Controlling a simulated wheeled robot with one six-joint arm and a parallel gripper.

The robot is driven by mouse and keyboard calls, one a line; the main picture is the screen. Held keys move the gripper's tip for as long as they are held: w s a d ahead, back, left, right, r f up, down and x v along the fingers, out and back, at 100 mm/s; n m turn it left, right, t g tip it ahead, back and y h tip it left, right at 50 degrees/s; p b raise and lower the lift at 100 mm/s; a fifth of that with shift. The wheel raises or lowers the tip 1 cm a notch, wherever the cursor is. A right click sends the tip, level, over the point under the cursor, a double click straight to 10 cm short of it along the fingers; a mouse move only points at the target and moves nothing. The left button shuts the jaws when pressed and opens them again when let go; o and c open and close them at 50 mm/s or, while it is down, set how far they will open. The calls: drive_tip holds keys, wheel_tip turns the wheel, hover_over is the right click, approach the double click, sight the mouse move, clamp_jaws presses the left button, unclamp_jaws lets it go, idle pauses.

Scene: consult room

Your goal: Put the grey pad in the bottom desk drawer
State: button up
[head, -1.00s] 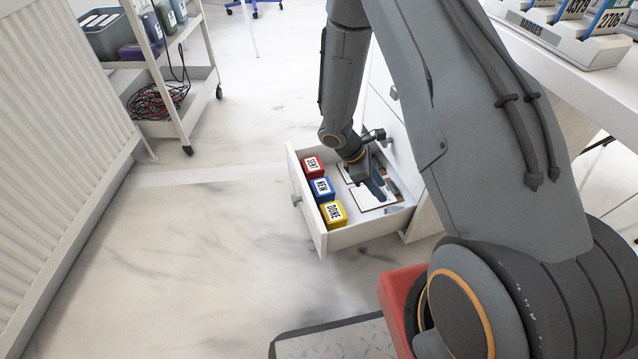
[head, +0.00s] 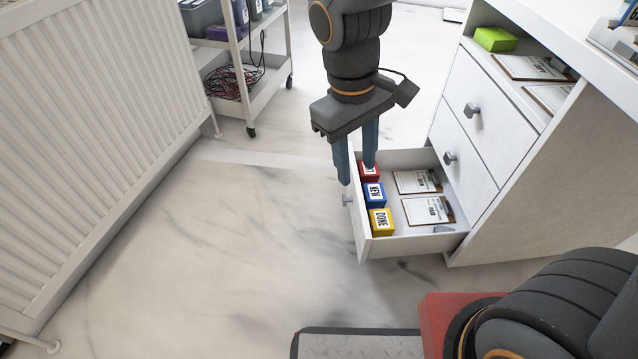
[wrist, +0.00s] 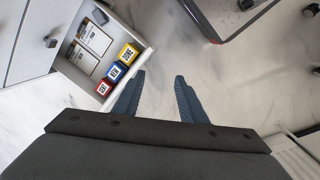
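The bottom desk drawer (head: 408,249) is pulled open; it also shows at the upper left of the wrist view (wrist: 91,99). A small, flat grey piece (head: 444,229), probably the grey pad, lies inside by the drawer's near right corner, at the edge of a clipboard. It is partly hard to make out. My gripper (head: 357,174) is above and in front of the drawer in the head view, near the red block. Its two blue-grey fingers are apart in the wrist view (wrist: 160,76), with nothing between them.
In the drawer are a red block (head: 369,168), a blue block (head: 374,194), a yellow block (head: 381,222) and two clipboards (head: 418,181). The desk shelf holds a green box (head: 495,39) and clipboards. A trolley (head: 262,99) and radiator (head: 95,150) stand left; the floor between is clear.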

drive_tip(key=s+a+r+m+y, duration=0.1)
drive_tip(key=s+a+r, duration=0.2)
drive_tip(key=s, duration=0.2)
drive_tip(key=s+a+r+y, duration=0.2)
drive_tip(key=s+a+r, duration=0.1)
drive_tip(key=s, duration=0.3)
drive_tip(key=shift+s+r+m, duration=0.2)
drive_tip(key=shift+m, duration=0.2)
drive_tip(key=shift+r, duration=0.1)
idle(0.5)
drive_tip(key=d+r+m+p, duration=0.3)
drive_tip(key=d+r+p, duration=0.7)
drive_tip(key=p, duration=0.7)
drive_tip(key=d+r+m+h+p, duration=0.1)
drive_tip(key=d+r+m+p, duration=0.2)
drive_tip(key=d+r+p, duration=0.7)
wheel_tip(320, 180, up, 6)
drive_tip(key=p, duration=0.6)
drive_tip(key=shift+d+h+p, duration=0.2)
drive_tip(key=shift+h+p, duration=0.1)
drive_tip(key=shift+p, duration=0.1)
drive_tip(key=shift+s+f, duration=0.1)
drive_tip(key=shift+c, duration=0.9)
